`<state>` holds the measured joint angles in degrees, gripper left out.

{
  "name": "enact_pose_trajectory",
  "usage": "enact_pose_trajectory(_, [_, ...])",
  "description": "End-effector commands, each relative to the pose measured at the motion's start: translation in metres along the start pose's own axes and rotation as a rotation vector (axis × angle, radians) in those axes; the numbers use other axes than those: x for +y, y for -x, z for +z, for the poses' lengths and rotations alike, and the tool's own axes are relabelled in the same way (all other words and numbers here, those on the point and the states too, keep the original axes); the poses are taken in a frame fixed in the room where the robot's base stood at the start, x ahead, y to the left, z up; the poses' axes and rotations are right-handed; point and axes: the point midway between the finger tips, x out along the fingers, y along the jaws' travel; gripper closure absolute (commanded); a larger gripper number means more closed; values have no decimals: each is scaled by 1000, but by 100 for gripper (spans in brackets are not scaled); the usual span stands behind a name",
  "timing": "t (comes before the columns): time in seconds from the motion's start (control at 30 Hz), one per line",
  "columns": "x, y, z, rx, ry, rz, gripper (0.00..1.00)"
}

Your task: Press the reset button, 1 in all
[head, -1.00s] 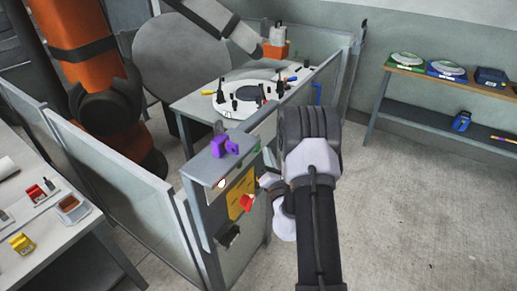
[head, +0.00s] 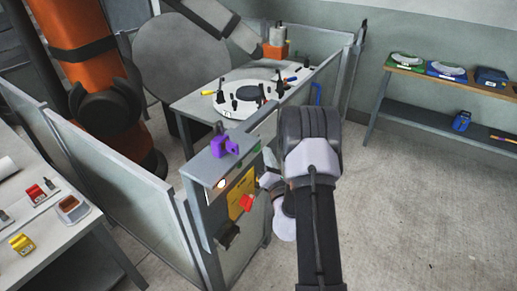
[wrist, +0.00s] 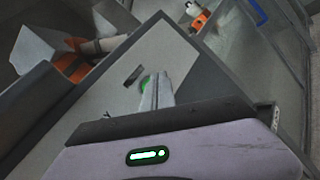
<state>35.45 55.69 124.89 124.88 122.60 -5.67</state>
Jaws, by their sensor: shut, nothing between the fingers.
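A green button (wrist: 146,84) shows in the wrist view on a grey panel face, partly hidden behind my fingers. In the head view a small green spot (head: 257,149) shows at the right end of the post's top box. My gripper (wrist: 152,88) is shut and empty, its fingertips in front of the green button; I cannot tell whether they touch it. In the head view my gripper (head: 266,158) is beside the post, close to the green spot, partly hidden by my wrist.
The post carries a purple padlock-like piece (head: 225,146), a lit white lamp (head: 221,184), a yellow plate (head: 241,194) and a red part (head: 246,203). Fence panels (head: 130,165) enclose an orange robot (head: 85,50). Open floor (head: 410,200) lies to the right.

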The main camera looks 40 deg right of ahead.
Motion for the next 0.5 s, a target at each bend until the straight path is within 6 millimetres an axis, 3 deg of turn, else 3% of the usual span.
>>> enact_pose_trajectory(0.5, [5,-6,-4,0,0,0,100])
